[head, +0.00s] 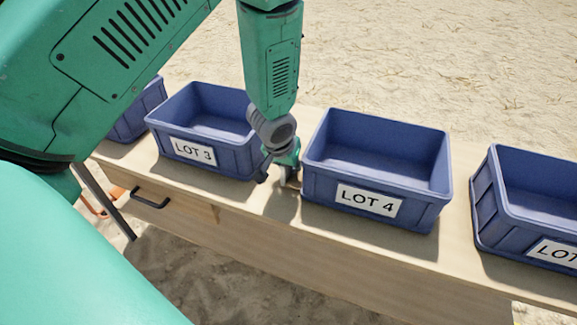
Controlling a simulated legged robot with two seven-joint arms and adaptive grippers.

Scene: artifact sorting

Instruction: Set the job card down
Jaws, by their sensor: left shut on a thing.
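My left gripper (279,177) points down between the LOT 3 bin (226,158) and the LOT 4 bin (322,183), low over the wooden table. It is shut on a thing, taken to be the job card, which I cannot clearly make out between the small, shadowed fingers. I cannot tell whether the fingers or the card touch the table top. Both bins are blue with white labels and look empty in the parts I see. My right gripper is not in view.
The table (260,201) has a drawer with a dark handle (150,198). Another blue bin (487,222) stands at the right, its label cut off, and one more (145,108) at the far left. A narrow bare strip lies in front of the bins. Sandy ground surrounds the table.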

